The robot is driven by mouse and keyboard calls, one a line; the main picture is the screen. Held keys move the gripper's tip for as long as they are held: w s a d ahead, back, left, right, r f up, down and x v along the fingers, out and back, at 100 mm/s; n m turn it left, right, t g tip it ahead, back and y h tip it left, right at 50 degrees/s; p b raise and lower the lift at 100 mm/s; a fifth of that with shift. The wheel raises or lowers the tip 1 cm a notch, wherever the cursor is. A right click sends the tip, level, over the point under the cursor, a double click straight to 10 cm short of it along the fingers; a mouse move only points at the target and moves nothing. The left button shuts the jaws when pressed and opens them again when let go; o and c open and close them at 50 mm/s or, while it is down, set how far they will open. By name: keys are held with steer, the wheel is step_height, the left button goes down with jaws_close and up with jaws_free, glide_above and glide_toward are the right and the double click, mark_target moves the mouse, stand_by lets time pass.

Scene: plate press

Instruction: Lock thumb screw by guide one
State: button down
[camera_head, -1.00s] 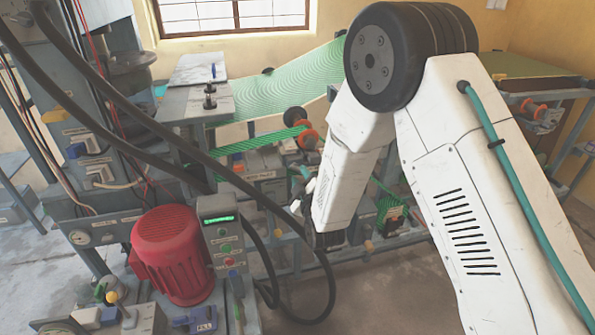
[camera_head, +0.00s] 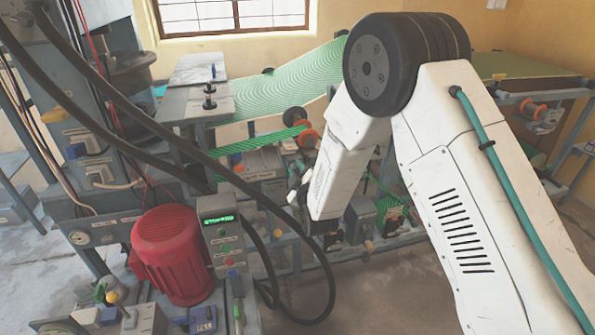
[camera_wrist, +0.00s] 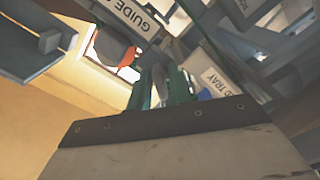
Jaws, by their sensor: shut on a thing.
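My gripper (camera_wrist: 162,76) shows in the wrist view as two dark green fingers close together above a dark-edged plate. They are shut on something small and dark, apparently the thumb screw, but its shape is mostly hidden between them. A white label starting with "GUIDE" (camera_wrist: 136,17) is just beyond the fingertips, its end cut off by the steep angle. In the head view my gripper (camera_head: 298,196) is small and dark, beside the lower end of my white forearm, at the frame under the green web. The thumb screw cannot be made out there.
In the wrist view, an orange roller (camera_wrist: 109,46) is left of the fingers and a label ending in "TRAY" (camera_wrist: 218,82) is to their right. In the head view, black hoses (camera_head: 255,190) loop in front of the machine, near a red motor (camera_head: 172,250) and a control box (camera_head: 222,232).

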steer(key=shift+m, duration=0.3)
steer(key=m, duration=0.3)
steer(key=shift+m, duration=0.3)
steer(key=m, duration=0.3)
steer(key=shift+a+m, duration=0.1)
steer(key=shift+m, duration=0.2)
steer(key=m, duration=0.3)
steer(key=shift+m, duration=0.4)
steer(key=m, duration=0.3)
steer(key=shift+m, duration=0.3)
steer(key=m, duration=0.6)
steer(key=shift+s, duration=0.1)
steer(key=m, duration=0.3)
steer(key=shift+a+m, duration=0.1)
steer(key=shift+m, duration=2)
